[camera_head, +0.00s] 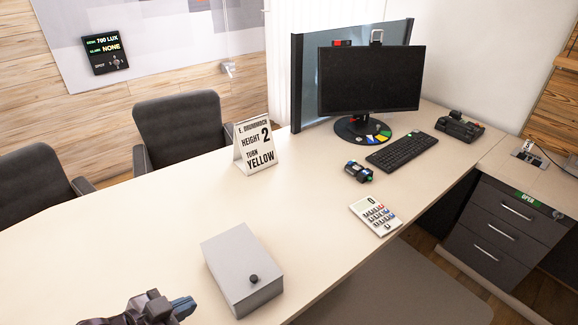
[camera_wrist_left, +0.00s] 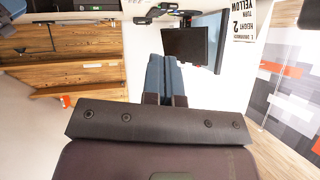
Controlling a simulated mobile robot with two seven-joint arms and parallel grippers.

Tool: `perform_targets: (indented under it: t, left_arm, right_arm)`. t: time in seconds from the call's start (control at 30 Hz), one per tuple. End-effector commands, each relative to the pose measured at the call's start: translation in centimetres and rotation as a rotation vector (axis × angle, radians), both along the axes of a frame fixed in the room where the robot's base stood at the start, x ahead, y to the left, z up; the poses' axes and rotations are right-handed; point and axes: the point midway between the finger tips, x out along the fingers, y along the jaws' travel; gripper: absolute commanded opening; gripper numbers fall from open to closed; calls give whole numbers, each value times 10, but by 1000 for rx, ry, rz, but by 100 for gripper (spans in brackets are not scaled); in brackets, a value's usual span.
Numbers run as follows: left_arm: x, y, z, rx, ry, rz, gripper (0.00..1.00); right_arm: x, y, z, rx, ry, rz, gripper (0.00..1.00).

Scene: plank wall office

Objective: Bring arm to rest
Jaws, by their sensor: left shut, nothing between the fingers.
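My left gripper (camera_head: 183,306) shows at the bottom left of the head view, low over the near side of the desk, left of the grey box. Its blue fingers also show in the left wrist view (camera_wrist_left: 165,62), where they are pressed together with nothing between them. Most of the left arm is outside the head view.
The cream desk (camera_head: 120,225) holds a grey box with a black knob (camera_head: 243,266), a calculator (camera_head: 375,214), a sign card (camera_head: 255,146), a keyboard (camera_head: 407,151) and a monitor (camera_head: 368,78). Chairs (camera_head: 182,130) stand behind. The desk's left part is clear.

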Motion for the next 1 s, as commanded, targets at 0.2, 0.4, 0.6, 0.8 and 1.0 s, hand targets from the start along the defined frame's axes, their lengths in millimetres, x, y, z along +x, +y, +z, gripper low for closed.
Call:
perform_targets:
  t: [0.2, 0.4, 0.6, 0.8, 1.0]
  left_arm:
    - [24, 19, -17, -15, -98, 163, 0]
    - [27, 48, -51, -20, -133, 372, 0]
    - [2, 74, -95, -20, -84, 580, 0]
    - [-33, 82, -127, -53, 5, 726, 0]
    - [-51, 78, -137, -69, 46, 761, 0]
  right_arm:
    - [0, 0, -1, 0, -1, 0, 48]
    - [-3, 0, -4, 1, 6, -2, 48]
    - [-6, -1, -7, 1, 12, -4, 48]
    - [-5, 0, -7, 1, 8, -4, 48]
    - [-3, 0, -6, 1, 4, -2, 48]
